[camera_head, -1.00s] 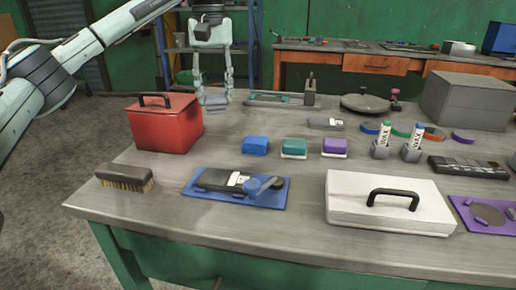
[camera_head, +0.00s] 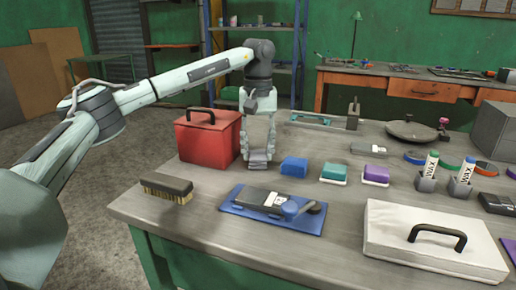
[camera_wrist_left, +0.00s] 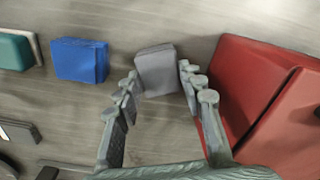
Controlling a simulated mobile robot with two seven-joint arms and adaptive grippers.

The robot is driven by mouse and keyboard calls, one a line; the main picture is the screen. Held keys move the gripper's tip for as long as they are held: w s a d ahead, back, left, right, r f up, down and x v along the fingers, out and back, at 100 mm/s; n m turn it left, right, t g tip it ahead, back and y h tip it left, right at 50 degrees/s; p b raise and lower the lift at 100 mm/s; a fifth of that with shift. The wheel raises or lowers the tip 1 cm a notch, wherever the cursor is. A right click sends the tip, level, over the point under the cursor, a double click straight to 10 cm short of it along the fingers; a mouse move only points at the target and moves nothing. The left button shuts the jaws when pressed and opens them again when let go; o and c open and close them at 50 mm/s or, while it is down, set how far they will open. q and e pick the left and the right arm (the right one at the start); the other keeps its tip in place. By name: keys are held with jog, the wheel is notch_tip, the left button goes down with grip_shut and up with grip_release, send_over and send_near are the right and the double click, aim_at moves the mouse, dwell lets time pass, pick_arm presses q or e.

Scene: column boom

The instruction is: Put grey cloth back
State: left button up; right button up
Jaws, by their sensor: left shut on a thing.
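The grey cloth (camera_head: 258,160) is a small folded grey block between the fingertips of my left gripper (camera_head: 258,148). In the left wrist view the cloth (camera_wrist_left: 156,70) sits between the tips of the two fingers (camera_wrist_left: 160,82). My left gripper points down and is shut on it, low over the workbench (camera_head: 200,225), just right of the red box and left of the blue block (camera_head: 294,167). I cannot tell whether the cloth touches the bench top. My right gripper is not in view.
The red box (camera_head: 207,143) stands close beside my left gripper. Teal (camera_head: 334,173) and purple (camera_head: 375,175) blocks continue the row to the right. A brush (camera_head: 166,190), blue tray (camera_head: 236,205) and white case (camera_head: 400,220) lie nearer the front edge.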

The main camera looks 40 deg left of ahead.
aim_at(258, 154)
pick_arm(q)
jog(key=shift+f, duration=0.1)
jog(key=o, duration=1.1)
notch_tip(258, 154, up, 12)
jog(key=shift+d+r, duration=0.1)
jog(key=shift+r, duration=0.1)
